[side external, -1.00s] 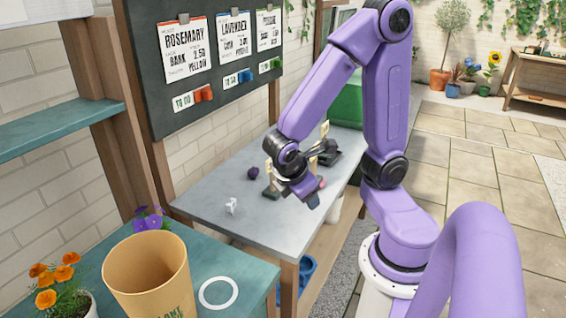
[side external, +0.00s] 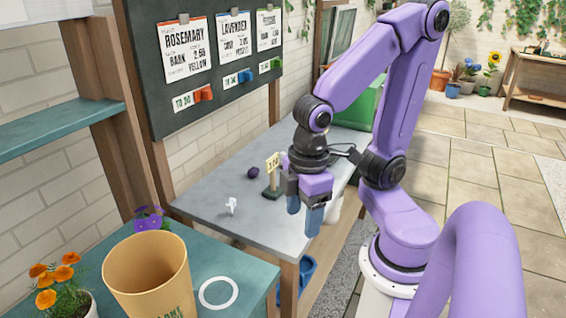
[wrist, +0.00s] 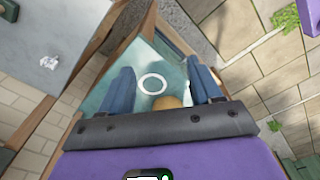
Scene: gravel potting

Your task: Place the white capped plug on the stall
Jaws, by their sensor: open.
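A small white object, which looks like the white capped plug (side external: 231,204), stands on the grey tabletop near its front left. It also shows at the left of the wrist view (wrist: 49,62). My gripper (side external: 304,218) points down at the right edge of the grey table, to the right of the plug and apart from it. Its blue fingers are spread with nothing between them, as the wrist view shows (wrist: 159,68). A teal counter (side external: 205,262), possibly the stall, stands in the foreground and bears a white ring (side external: 219,293). The ring is empty.
A tan pot (side external: 147,275), orange flowers (side external: 60,278) and purple flowers (side external: 148,218) stand by the ring. A small tag stand (side external: 272,178) and a dark purple ball (side external: 253,172) are on the grey table (side external: 255,225). A board with cards (side external: 215,75) rises behind.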

